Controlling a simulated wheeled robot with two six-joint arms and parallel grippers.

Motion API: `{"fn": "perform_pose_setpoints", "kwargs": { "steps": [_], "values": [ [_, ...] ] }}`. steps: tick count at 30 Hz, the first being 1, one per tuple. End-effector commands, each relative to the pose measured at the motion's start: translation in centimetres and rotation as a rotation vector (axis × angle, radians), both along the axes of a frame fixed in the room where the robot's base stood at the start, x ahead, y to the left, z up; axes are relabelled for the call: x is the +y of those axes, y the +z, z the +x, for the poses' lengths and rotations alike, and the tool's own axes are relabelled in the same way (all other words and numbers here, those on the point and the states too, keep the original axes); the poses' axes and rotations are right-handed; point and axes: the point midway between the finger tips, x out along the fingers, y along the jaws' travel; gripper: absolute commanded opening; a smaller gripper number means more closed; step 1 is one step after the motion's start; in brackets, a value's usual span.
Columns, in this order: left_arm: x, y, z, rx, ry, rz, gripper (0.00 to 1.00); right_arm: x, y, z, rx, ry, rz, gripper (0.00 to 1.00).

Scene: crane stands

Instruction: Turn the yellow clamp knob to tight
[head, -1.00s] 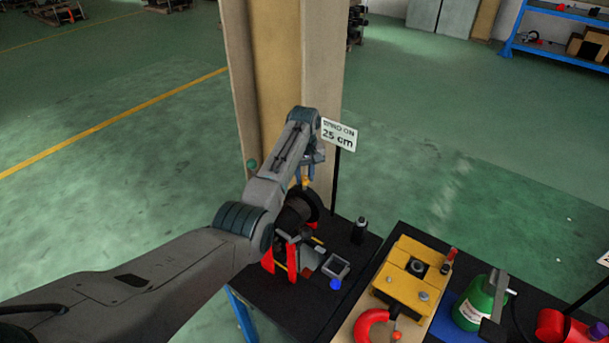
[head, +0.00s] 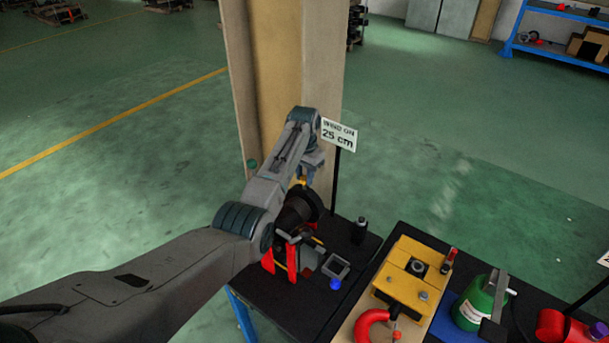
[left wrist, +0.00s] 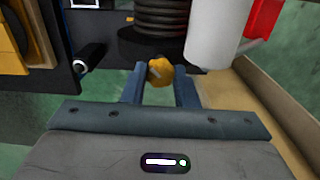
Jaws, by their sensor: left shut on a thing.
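The yellow clamp knob (left wrist: 159,71) sits between the two blue fingers of my left gripper (left wrist: 160,84) in the left wrist view. The gripper is shut on it. A dark pointer line crosses the knob's face. In the head view a small patch of the yellow knob (head: 302,182) shows beside the black drum (head: 300,208) on the red-legged stand (head: 268,262). My left gripper (head: 306,177) is partly hidden there by its own wrist. My right gripper is not in view.
A sign reading "WIND ON 25 cm" (head: 339,134) stands on a post behind the drum. A black bottle (head: 359,231), a grey open box (head: 336,266) and a blue knob (head: 335,284) are to the right. A beige pillar (head: 325,60) rises close behind my arm.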

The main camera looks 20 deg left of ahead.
Motion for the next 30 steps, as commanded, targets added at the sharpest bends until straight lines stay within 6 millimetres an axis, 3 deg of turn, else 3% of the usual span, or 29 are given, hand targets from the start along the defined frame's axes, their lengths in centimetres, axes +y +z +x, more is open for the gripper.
{"fn": "perform_pose_setpoints", "kwargs": {
  "steps": [15,30],
  "values": [
    [0.02,0.29,0.16,-0.006,-0.456,0.001,0.04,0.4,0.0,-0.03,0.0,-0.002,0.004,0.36],
    [0.02,0.31,0.18,-0.006,-0.665,0.002,0.04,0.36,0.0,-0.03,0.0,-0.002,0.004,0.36]
  ]
}}
